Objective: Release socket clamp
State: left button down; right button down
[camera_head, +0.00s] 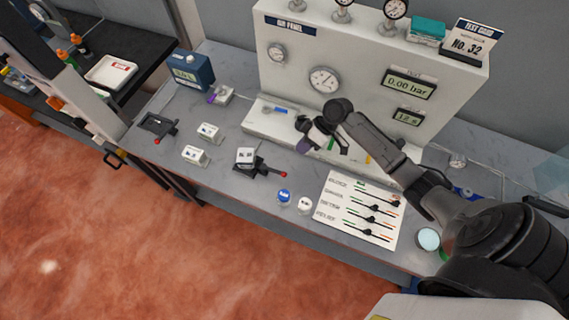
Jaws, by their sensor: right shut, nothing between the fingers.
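A black clamp (262,169) with a red-tipped lever stands on the grey bench, with a small white labelled block (246,156) at its left end. A second black clamp (158,124) with a red tip lies further left. I cannot tell from the picture which one is the socket clamp. My right gripper (306,140) is shut and empty in front of the white panel, above and to the right of the nearer clamp and apart from it. A purple part shows by its fingertips; its nature is unclear. My left gripper is out of view.
The gauge panel (345,55) rises behind the bench and reads 0.00 bar. A board with sliders (333,208) lies at the right. Two small white blocks (194,155) and two round caps (284,196) stand near the front. Bare bench (230,185) shows left of the caps.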

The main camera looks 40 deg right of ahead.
aim_at(269, 170)
jog(key=shift+a+f, duration=0.1)
jog(key=x, duration=0.9)
jog(key=shift+w+a+f+p, duration=0.15)
jog(key=shift+a+f+p, duration=0.1)
jog(key=shift+f+p, duration=0.1)
